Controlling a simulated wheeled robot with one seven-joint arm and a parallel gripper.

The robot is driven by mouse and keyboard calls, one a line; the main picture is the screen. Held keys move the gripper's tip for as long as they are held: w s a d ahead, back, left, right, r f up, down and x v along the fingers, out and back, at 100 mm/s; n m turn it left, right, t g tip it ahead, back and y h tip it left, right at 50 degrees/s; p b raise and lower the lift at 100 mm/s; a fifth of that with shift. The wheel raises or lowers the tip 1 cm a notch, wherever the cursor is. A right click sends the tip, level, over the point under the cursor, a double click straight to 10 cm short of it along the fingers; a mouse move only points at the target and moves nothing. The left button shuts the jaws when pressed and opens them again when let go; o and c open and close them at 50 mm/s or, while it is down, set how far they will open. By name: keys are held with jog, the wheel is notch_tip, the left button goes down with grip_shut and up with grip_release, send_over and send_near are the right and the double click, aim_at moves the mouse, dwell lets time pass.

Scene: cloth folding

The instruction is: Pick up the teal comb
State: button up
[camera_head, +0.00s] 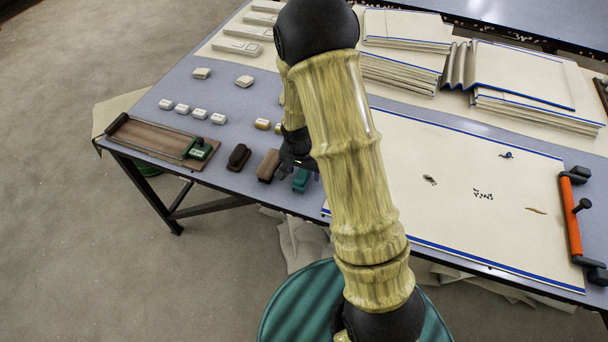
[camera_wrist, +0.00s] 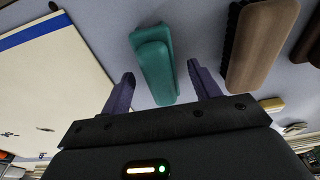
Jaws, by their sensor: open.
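The teal comb (camera_wrist: 155,66) lies on the grey-blue table (camera_wrist: 108,30) in the wrist view, its near end between the two fingers. In the head view the teal comb (camera_head: 302,180) shows at the table's front edge, partly hidden by my gripper and arm. My gripper (camera_wrist: 165,85) is open, with one finger on each side of the comb's near end. Clear gaps show between the comb and both fingers, and nothing is held. In the head view my gripper (camera_head: 297,163) is just above the comb, mostly hidden by my arm.
A brown brush (camera_head: 268,166) lies just left of the comb, and a dark brush (camera_head: 238,157) beyond it. A wooden board (camera_head: 150,139) lies farther left. A cream cloth (camera_head: 470,170) with blue edges covers the table right of my arm. An orange-handled tool (camera_head: 571,217) lies far right.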

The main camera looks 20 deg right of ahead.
jog(key=shift+f, duration=0.25)
jog(key=shift+c, duration=0.2)
jog(key=c, duration=1)
jog(key=shift+r, duration=0.1)
jog(key=shift+c, duration=0.2)
notch_tip(320, 180, up, 10)
jog(key=shift+r+p, duration=0.2)
jog(key=shift+p, duration=0.3)
